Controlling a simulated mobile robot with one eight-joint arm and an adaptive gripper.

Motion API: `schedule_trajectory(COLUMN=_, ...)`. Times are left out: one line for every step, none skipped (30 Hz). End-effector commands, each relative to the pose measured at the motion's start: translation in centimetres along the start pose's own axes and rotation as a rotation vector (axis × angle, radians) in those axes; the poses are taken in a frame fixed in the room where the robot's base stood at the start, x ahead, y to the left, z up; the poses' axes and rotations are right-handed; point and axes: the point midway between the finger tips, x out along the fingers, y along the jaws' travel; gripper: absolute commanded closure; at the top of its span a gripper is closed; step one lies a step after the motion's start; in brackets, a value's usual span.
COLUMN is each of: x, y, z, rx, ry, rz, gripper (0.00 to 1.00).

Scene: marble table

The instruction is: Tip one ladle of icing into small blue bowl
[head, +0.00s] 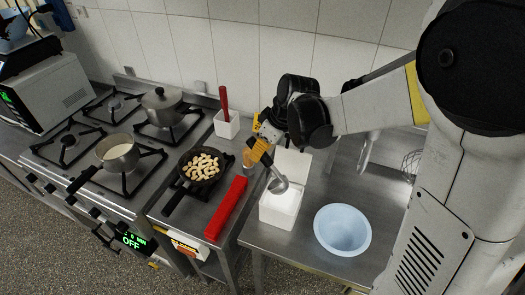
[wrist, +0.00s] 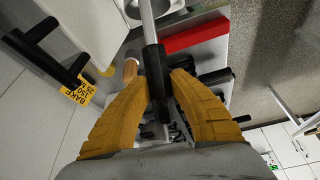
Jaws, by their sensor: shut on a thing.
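My gripper (head: 262,152) has orange fingers, shut on the dark handle of a metal ladle (head: 278,185). The ladle hangs down from it, its round bowl at the rim of an open white container (head: 279,216). I cannot tell whether the bowl is inside or just above the rim, and its contents do not show. In the wrist view my gripper (wrist: 162,85) closes around the ladle's black grip (wrist: 154,70), with the metal shaft running up. The light blue bowl (head: 342,222) stands right of the container on the steel table, apart from the ladle, and looks empty.
A red bar-shaped object (head: 226,207) lies left of the container. A pan of pale pieces (head: 201,165), a saucepan (head: 118,154) and a lidded pot (head: 167,105) sit on burners. A whisk (head: 411,164) hangs at the right. Steel table is clear between container and bowl.

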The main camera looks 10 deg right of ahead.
Motion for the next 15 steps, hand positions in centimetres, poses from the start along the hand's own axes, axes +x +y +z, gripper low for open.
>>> schedule_trajectory(x=0.5, y=0.0, z=0.2, rx=0.000, ry=0.001, rz=0.000, gripper=1.00)
schedule_trajectory(x=0.6, y=0.0, z=0.3, rx=0.000, ry=0.001, rz=0.000, gripper=1.00)
schedule_trajectory(x=0.8, y=0.0, z=0.4, rx=0.000, ry=0.001, rz=0.000, gripper=1.00)
schedule_trajectory(x=0.9, y=0.0, z=0.4, rx=0.000, ry=0.001, rz=0.000, gripper=1.00)
schedule_trajectory(x=1.1, y=0.0, z=0.5, rx=0.000, ry=0.001, rz=0.000, gripper=1.00)
schedule_trajectory(x=1.3, y=0.0, z=0.6, rx=0.000, ry=0.001, rz=0.000, gripper=1.00)
schedule_trajectory(x=1.4, y=0.0, z=0.6, rx=0.000, ry=0.001, rz=0.000, gripper=1.00)
schedule_trajectory(x=1.5, y=0.0, z=0.7, rx=0.000, ry=0.001, rz=0.000, gripper=1.00)
schedule_trajectory(x=1.7, y=0.0, z=0.8, rx=0.000, ry=0.002, rz=0.000, gripper=1.00)
schedule_trajectory(x=1.9, y=0.0, z=0.8, rx=0.000, ry=0.002, rz=0.000, gripper=1.00)
schedule_trajectory(x=2.0, y=0.0, z=0.9, rx=0.000, ry=0.002, rz=0.000, gripper=1.00)
schedule_trajectory(x=2.2, y=0.0, z=0.9, rx=0.000, ry=0.002, rz=0.000, gripper=1.00)
schedule_trajectory(x=2.3, y=0.0, z=1.0, rx=0.000, ry=0.002, rz=0.000, gripper=1.00)
schedule_trajectory(x=2.5, y=0.0, z=1.1, rx=0.000, ry=0.002, rz=0.000, gripper=1.00)
schedule_trajectory(x=2.6, y=0.0, z=1.1, rx=0.000, ry=0.002, rz=0.000, gripper=1.00)
